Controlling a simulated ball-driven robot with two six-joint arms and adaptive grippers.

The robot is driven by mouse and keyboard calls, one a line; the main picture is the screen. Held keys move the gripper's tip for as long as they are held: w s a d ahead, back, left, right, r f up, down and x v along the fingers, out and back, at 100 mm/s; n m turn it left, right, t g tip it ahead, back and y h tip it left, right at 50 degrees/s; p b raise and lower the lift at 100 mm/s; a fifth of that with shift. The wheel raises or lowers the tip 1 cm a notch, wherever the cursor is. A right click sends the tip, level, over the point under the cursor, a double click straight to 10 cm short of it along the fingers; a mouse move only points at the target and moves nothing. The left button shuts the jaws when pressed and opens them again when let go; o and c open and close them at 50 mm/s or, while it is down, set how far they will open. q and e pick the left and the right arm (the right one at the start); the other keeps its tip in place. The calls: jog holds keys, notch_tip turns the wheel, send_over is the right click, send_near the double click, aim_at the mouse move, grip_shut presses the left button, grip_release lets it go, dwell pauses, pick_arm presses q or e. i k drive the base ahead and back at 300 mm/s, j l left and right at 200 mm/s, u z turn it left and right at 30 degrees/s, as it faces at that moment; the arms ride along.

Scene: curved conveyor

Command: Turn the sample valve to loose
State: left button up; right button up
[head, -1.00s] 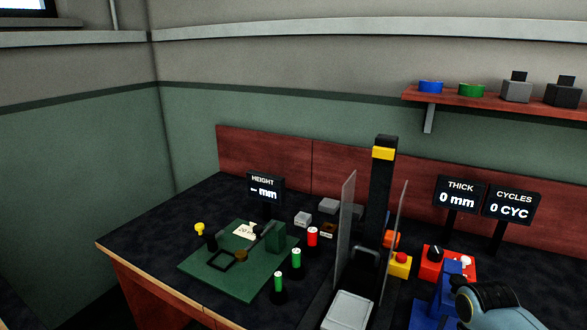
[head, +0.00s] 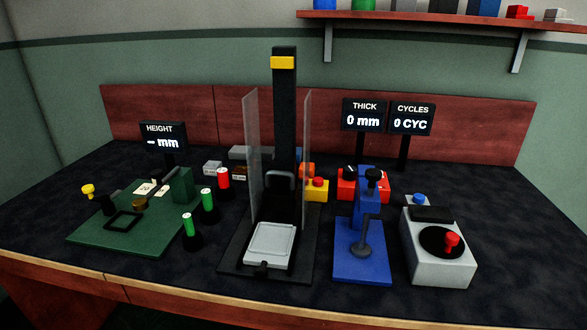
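No label marks which part is the sample valve. A grey box (head: 436,262) at the right of the bench carries a black disc (head: 436,240) with a red knob (head: 451,241) on it. A blue knob (head: 419,200) is behind it. The red box (head: 363,186) behind the blue stand has a black dial (head: 350,172). Neither of my grippers is in view.
A tall black press (head: 284,130) with clear side panels stands mid-bench. A green board (head: 137,232) with small parts and red and green cylinders are at left. THICK (head: 364,113) and CYCLES (head: 411,118) displays read 0.

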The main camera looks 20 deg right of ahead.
aim_at(350, 171)
jog(key=z, duration=1.1)
jog(key=l+u, duration=0.25)
jog(key=k, duration=0.05)
